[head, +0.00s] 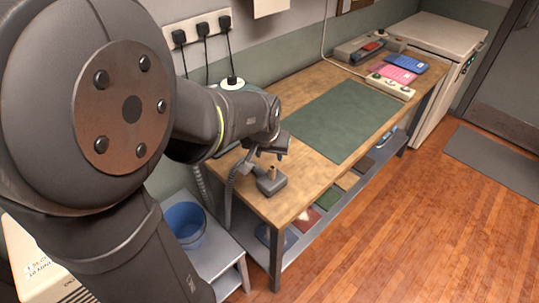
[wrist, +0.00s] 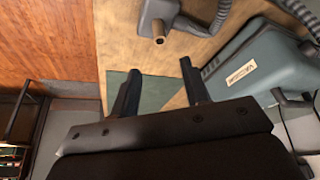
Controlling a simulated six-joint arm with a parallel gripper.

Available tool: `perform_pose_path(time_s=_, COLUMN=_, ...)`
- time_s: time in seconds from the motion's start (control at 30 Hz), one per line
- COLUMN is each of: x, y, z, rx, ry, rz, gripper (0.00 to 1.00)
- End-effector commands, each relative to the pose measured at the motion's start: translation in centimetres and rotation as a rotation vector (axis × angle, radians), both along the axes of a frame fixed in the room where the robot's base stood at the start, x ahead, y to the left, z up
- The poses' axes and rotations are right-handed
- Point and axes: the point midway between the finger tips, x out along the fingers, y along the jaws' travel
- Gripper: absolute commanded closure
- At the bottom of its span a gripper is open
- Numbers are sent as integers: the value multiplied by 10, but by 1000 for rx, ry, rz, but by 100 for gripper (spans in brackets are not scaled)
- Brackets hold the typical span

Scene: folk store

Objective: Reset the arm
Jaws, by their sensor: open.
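My gripper (head: 268,150) is over the near left end of the wooden table in the head view. In the wrist view its two dark fingers (wrist: 159,70) stand apart with nothing between them. A small grey device with a tan peg (head: 271,182) stands on the table just below my gripper. It also shows at the top of the wrist view (wrist: 158,20), beyond the fingertips and apart from them. The arm hides part of the table's back left.
A green mat (head: 342,118) covers the table's middle and looks bare. Blue (head: 405,62) and pink (head: 393,73) items lie at the far end. A grey-green machine with a hose (wrist: 250,65) stands close in the wrist view. A blue bucket (head: 185,222) stands left of the table.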

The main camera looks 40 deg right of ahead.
Motion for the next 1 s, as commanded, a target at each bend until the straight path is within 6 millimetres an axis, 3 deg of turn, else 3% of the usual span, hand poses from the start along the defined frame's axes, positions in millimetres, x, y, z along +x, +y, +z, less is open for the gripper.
perform_pose_path(time_s=0.47, x=1, y=-2, z=-6, rx=1, ry=1, rz=0, gripper=57)
perform_pose_path(time_s=1.0, x=16, y=-25, z=-76, rx=3, ry=2, rz=0, gripper=57)
